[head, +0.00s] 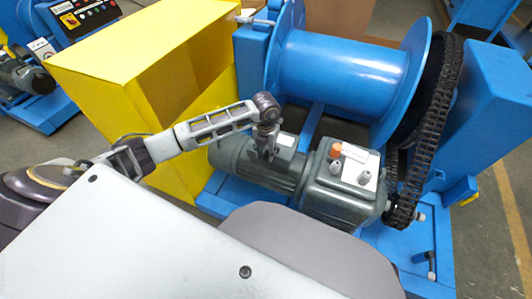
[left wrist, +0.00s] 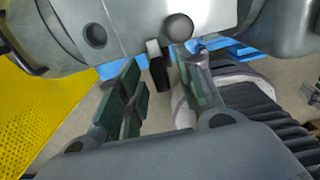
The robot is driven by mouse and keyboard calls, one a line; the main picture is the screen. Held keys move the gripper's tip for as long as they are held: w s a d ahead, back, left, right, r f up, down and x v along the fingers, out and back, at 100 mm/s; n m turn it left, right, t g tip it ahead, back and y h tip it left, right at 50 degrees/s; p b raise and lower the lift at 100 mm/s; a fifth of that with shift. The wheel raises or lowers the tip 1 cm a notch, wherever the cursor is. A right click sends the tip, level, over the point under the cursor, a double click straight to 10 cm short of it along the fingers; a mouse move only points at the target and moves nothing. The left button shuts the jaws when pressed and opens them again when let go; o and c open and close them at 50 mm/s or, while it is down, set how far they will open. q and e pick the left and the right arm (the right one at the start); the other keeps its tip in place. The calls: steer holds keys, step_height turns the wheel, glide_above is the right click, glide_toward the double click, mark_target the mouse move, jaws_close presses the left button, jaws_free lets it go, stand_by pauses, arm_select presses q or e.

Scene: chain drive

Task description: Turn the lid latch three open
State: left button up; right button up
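My left gripper (head: 266,152) is just above the ribbed grey motor (head: 255,170), next to the grey gearbox housing (head: 345,185), in the head view. In the left wrist view my left gripper (left wrist: 164,66) has its green-padded fingers apart. A small lever with a white top and black lower part (left wrist: 158,68) shows between and beyond the fingertips, against the edge of a grey housing (left wrist: 130,25). It may be a lid latch; no number is readable, and I see no contact. My right gripper is not in view.
A yellow box-shaped cover (head: 110,65) stands left of the motor. A blue drum (head: 340,70) is behind it, and a black chain (head: 440,110) runs at the right. An orange cap (head: 336,150) stands on the gearbox. Open floor (head: 500,240) lies at the right.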

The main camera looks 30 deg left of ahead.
arm_select(q)
steer(key=shift+f, duration=0.3)
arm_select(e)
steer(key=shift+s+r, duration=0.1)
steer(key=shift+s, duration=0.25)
arm_select(q)
jaws_close()
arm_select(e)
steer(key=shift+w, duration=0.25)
